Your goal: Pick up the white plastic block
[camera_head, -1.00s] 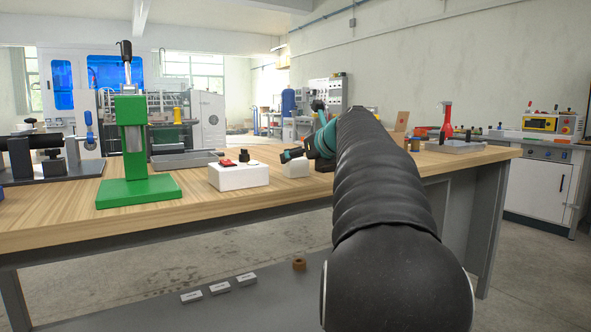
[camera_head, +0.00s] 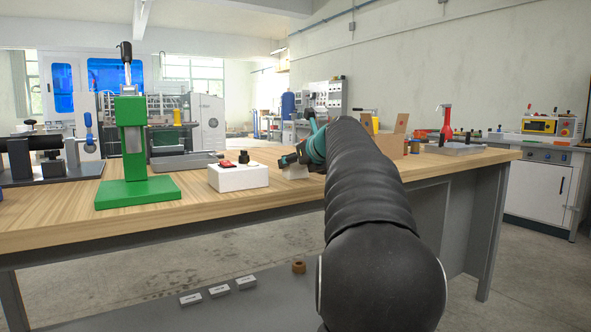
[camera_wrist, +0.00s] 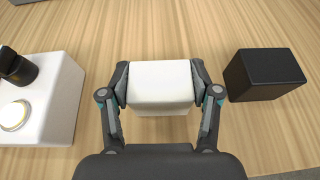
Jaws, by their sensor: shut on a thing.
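The white plastic block (camera_wrist: 160,98) is in the middle of the wrist view, a plain pale block with clean edges. My gripper (camera_wrist: 161,77) has one finger against its left side and one against its right side, shut on it. In the head view the block (camera_head: 296,172) shows only in part, below my gripper (camera_head: 288,161) at the table's far middle. I cannot tell whether the block touches the table.
A white box with a round button and black knob (camera_wrist: 40,100) stands left of the block on the wooden table (camera_head: 250,205). A black block (camera_wrist: 265,75) lies close on the right. A green press stand (camera_head: 138,193) is farther left.

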